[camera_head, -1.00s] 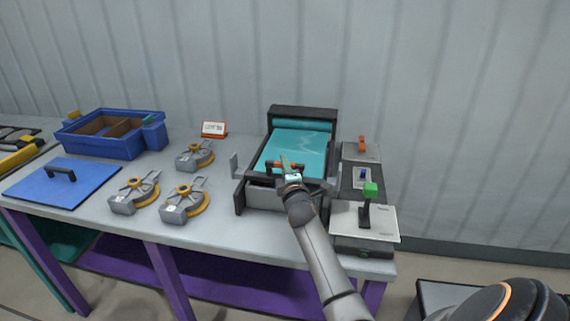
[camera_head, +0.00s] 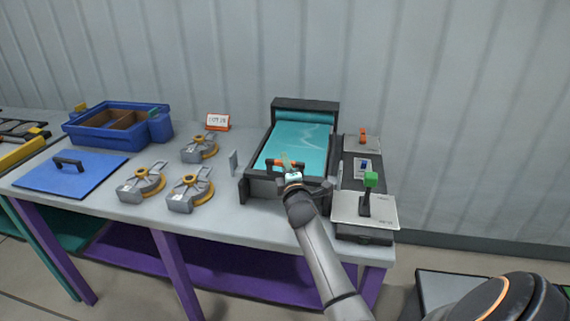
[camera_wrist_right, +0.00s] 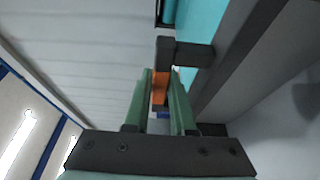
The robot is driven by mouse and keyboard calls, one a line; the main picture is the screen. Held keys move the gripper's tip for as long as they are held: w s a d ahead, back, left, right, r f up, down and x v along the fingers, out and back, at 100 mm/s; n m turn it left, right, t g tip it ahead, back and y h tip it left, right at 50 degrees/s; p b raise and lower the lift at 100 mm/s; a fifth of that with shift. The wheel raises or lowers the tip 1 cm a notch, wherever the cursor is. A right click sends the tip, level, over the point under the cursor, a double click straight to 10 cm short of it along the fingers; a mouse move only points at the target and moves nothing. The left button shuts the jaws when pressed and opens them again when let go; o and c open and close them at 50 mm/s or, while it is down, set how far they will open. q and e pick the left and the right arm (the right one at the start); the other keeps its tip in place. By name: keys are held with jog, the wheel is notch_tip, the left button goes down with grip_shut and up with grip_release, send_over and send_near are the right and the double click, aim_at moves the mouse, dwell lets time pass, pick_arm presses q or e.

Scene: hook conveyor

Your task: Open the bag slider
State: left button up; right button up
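The teal bag surface (camera_head: 303,142) lies in a black-framed station on the table. At its near edge is a dark bar with an orange grip (camera_head: 277,162), which I take as the slider. My right gripper (camera_head: 287,168) is at that grip, reaching in from below. In the right wrist view its two green fingers (camera_wrist_right: 160,85) stand on either side of the orange grip (camera_wrist_right: 159,88), close against it, and look shut on it. The dark bracket (camera_wrist_right: 183,52) and teal surface (camera_wrist_right: 205,75) show beyond. My left gripper is not in view.
Right of the station stands a panel with a green-topped lever (camera_head: 370,180) and an orange knob (camera_head: 362,135).

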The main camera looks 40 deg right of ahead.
jog(key=o, duration=0.4)
jog(key=shift+c, duration=0.2)
jog(key=v, duration=1.2)
jog(key=shift+s, duration=0.25)
jog(key=shift+a, duration=0.1)
